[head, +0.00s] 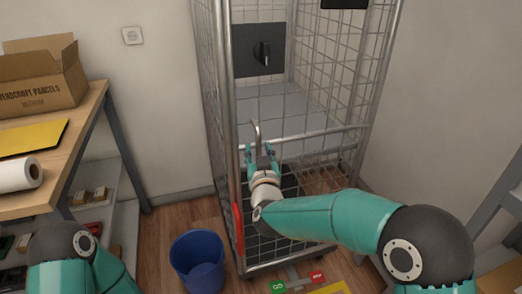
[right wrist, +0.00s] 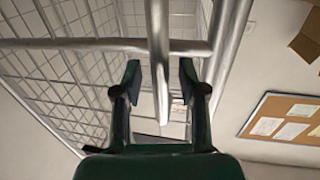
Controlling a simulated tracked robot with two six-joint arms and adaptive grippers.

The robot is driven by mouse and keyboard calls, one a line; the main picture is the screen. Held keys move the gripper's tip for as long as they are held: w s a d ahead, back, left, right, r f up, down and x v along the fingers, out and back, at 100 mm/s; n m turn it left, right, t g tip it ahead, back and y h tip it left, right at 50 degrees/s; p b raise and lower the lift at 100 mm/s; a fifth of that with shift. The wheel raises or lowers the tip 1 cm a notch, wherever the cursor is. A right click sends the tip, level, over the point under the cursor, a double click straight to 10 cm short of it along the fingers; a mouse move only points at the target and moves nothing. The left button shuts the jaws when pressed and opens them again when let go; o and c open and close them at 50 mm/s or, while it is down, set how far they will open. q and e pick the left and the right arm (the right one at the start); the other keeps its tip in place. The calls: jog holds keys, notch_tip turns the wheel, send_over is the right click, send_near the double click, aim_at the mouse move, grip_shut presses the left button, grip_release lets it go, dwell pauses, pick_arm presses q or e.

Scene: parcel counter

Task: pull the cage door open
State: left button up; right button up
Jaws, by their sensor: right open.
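The cage (head: 376,75) is a tall grey wire-mesh roll cage in the middle of the head view. Its lower front mesh door (head: 315,137) has a tubular top rail, and it looks shut against the posts. A bent grey handle bar (head: 256,132) rises near the door's left side. My right gripper (head: 262,155) is at this handle, fingers pointing at the cage. In the right wrist view, my right gripper (right wrist: 160,82) is open, with the upright bar (right wrist: 158,45) between its fingers and gaps on both sides. My left arm shows at lower left; its gripper is out of view.
A blue bin (head: 197,262) stands on the floor left of the cage. A wooden table (head: 75,150) with a cardboard box (head: 40,80) and a white roll (head: 18,174) is at left. Grey shelving (head: 497,215) stands at right. A dark panel with a knob (head: 264,53) shows above.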

jog(key=shift+w, duration=0.1)
jog(key=shift+c, duration=0.3)
grip_shut()
